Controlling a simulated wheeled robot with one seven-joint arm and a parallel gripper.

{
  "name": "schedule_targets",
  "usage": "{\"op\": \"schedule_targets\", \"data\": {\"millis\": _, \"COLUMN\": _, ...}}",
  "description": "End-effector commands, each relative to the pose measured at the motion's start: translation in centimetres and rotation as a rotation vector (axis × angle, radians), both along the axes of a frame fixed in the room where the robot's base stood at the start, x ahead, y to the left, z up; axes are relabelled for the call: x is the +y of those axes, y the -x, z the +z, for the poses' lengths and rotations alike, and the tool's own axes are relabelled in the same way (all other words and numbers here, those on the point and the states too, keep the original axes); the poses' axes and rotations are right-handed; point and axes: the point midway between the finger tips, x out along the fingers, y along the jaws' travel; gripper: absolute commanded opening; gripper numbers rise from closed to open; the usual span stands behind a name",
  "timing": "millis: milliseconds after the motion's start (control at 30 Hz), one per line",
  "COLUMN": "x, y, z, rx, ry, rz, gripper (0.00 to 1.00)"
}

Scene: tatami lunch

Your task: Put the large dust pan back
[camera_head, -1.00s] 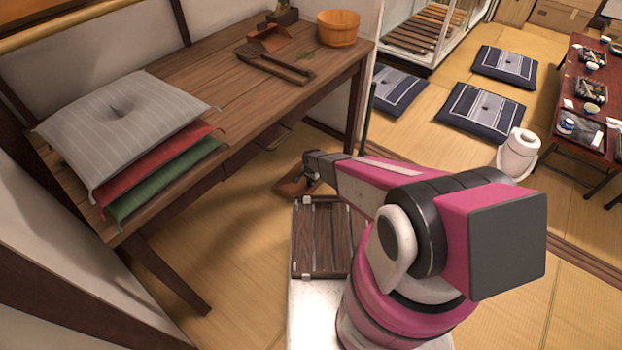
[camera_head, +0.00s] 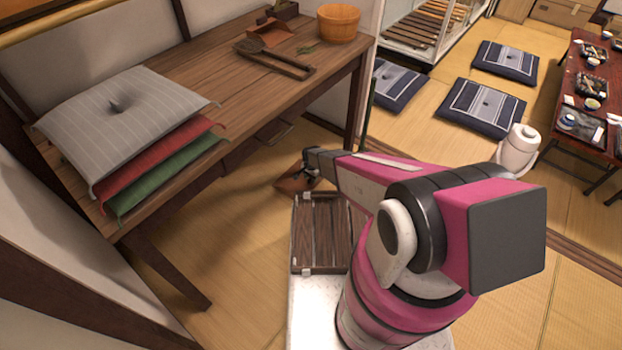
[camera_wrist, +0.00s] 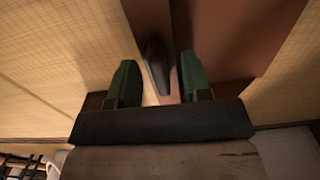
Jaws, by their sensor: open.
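The large dust pan is brown and lies on the tatami floor, partly hidden by my arm in the head view (camera_head: 294,184). In the wrist view its brown pan (camera_wrist: 228,35) fills the upper middle and right, with a dark handle (camera_wrist: 156,62) pointing toward me. My gripper (camera_wrist: 158,82) is open, with one green fingertip on each side of the handle. Gaps show on both sides, so the jaws do not grip it. In the head view my gripper (camera_head: 311,165) is small and dark above the pan.
A wooden table (camera_head: 190,95) stands at the left, its legs near the pan. On it are stacked cushions (camera_head: 120,115), a small reddish dustpan (camera_head: 270,34), a wooden tool (camera_head: 275,62) and a wooden bucket (camera_head: 338,24). A slatted wooden rack (camera_head: 320,232) is below my arm.

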Motion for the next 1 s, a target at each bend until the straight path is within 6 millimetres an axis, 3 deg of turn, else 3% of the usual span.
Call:
{"op": "schedule_targets", "data": {"millis": 167, "x": 0.0, "y": 0.1, "z": 1.8, "rx": -0.001, "ry": 0.0, "rz": 0.0, "gripper": 0.44}}
{"op": "schedule_targets", "data": {"millis": 600, "x": 0.0, "y": 0.2, "z": 9.5, "rx": -0.001, "ry": 0.0, "rz": 0.0, "gripper": 0.44}}
{"op": "schedule_targets", "data": {"millis": 900, "x": -0.1, "y": 0.1, "z": 10.7, "rx": -0.001, "ry": -0.001, "rz": 0.001, "gripper": 0.44}}
{"op": "schedule_targets", "data": {"millis": 1000, "x": -0.9, "y": 0.6, "z": 12.4, "rx": -0.001, "ry": 0.0, "rz": 0.02, "gripper": 0.44}}
